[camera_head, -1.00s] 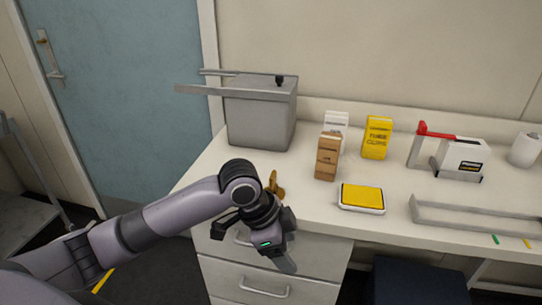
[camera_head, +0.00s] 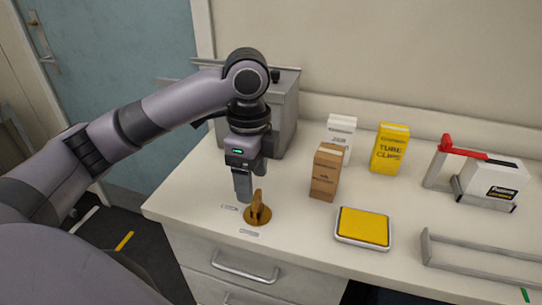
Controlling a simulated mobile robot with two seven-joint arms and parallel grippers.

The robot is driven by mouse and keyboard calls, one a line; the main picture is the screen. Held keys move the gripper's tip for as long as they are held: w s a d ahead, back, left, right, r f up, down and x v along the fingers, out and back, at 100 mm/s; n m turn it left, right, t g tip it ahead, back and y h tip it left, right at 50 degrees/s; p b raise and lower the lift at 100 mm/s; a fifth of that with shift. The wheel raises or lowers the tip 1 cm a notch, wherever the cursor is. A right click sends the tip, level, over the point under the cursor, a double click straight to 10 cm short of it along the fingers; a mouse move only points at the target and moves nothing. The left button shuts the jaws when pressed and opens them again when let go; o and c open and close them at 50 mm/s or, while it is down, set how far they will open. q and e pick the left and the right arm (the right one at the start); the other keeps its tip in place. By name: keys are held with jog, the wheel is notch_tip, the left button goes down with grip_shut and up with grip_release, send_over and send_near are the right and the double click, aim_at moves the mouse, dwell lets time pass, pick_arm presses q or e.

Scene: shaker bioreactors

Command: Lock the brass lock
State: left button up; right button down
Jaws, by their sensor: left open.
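The brass lock (camera_head: 258,212) is a round brass plate with an upright turning tab, set on the white counter near its front left corner. Two small printed labels lie beside it, one to its left (camera_head: 229,207) and one in front of it (camera_head: 249,233). My left gripper (camera_head: 243,190) points down just above and behind-left of the lock's tab. It looks apart from the tab, though the exact gap is hard to tell. It is open and no object shows in it. My right gripper is not in view.
A grey metal bin (camera_head: 287,110) stands behind my left arm. A brown box (camera_head: 326,172), a white box (camera_head: 341,134) and a yellow box (camera_head: 389,149) stand to the right. A yellow-topped tray (camera_head: 362,228) and a metal rack (camera_head: 470,262) lie further right.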

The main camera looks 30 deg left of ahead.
aim_at(255, 203)
pick_arm(q)
jog(key=shift+w, duration=0.25)
jog(key=shift+f, duration=0.2)
jog(key=f, duration=0.5)
jog(key=shift+s+f, duration=0.2)
jog(key=shift+f, duration=0.6)
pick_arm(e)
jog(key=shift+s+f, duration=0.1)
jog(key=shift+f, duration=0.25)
pick_arm(q)
jog(key=c, duration=1.1)
jog(key=shift+f, duration=0.1)
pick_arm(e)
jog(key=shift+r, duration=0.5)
